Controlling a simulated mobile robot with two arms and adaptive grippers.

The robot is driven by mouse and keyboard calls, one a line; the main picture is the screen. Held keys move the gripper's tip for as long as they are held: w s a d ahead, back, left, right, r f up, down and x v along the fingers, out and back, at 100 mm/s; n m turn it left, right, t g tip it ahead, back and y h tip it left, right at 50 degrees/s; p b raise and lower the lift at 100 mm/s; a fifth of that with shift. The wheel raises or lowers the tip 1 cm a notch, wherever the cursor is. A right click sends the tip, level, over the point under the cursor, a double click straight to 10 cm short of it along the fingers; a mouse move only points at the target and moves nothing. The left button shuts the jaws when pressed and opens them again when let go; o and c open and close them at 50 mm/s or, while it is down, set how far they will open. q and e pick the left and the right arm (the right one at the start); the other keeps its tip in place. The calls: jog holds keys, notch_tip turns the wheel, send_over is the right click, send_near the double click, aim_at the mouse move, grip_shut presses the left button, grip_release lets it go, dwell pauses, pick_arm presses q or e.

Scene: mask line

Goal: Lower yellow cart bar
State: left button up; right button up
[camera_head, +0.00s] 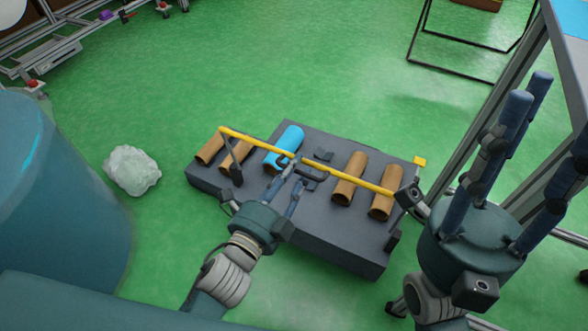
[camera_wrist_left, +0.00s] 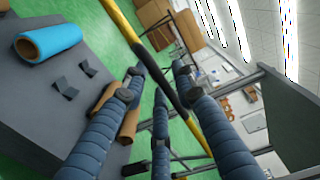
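The yellow bar (camera_head: 350,181) lies slanted above a dark grey cart (camera_head: 335,253), higher than the rolls on it. It has a dark middle section (camera_wrist_left: 165,82) in the left wrist view. My left gripper (camera_head: 293,172) is at the middle of the bar, its fingers spread on both sides of the dark section in the left wrist view (camera_wrist_left: 158,75). The fingers look open; whether any touches the bar is unclear. My right gripper (camera_head: 535,145) is open and empty at the right, fingers pointing up, away from the bar.
Several brown rolls (camera_head: 349,178) and one blue roll (camera_head: 284,148) lie on the cart. A crumpled white bag (camera_head: 132,170) is on the green floor at left. A metal frame table (camera_head: 545,70) stands at right.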

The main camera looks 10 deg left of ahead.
pick_arm(q)
grip_shut()
